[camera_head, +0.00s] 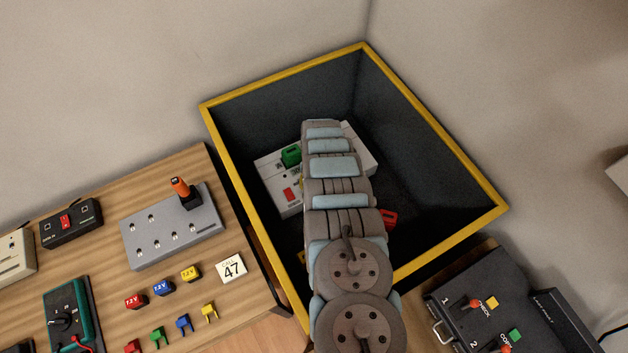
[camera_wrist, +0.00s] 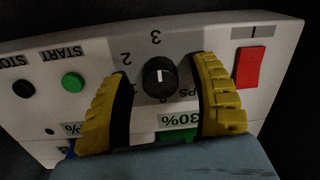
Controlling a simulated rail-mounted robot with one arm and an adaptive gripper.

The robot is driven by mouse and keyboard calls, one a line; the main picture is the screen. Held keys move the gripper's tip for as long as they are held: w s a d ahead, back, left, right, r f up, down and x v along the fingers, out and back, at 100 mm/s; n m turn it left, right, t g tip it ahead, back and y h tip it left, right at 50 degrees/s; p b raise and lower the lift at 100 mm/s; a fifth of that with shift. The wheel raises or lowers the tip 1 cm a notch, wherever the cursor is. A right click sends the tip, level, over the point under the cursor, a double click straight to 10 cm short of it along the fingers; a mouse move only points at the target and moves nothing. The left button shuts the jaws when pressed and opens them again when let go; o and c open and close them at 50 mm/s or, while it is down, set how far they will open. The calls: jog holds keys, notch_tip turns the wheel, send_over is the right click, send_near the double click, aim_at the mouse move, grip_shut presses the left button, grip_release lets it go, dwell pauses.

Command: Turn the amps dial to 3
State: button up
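The amps dial (camera_wrist: 158,77) is a round black knob with a short white line, on a light grey panel (camera_wrist: 205,38). The panel appears upside down in the wrist view. The 3 is printed above the knob, the 2 at its upper left. The line runs roughly up and down; which end is the pointer I cannot tell. My gripper (camera_wrist: 163,72) is open, with one yellow finger on each side of the knob and visible gaps between. The fingers cover part of the lettering. In the head view my arm hides the dial and gripper; part of the panel box (camera_head: 270,170) shows.
The panel box sits inside a deep dark crate with a yellow rim (camera_head: 440,140). On the panel are a red rocker switch (camera_wrist: 249,68) at right and a green START button (camera_wrist: 73,82) at left. A wooden bench (camera_head: 105,225) with devices stands left of the crate.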

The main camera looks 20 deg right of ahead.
jog(key=shift+r, duration=0.1)
notch_tip(320, 180, up, 12)
jog(key=shift+d, duration=0.25)
dwell(1.0)
dwell(0.5)
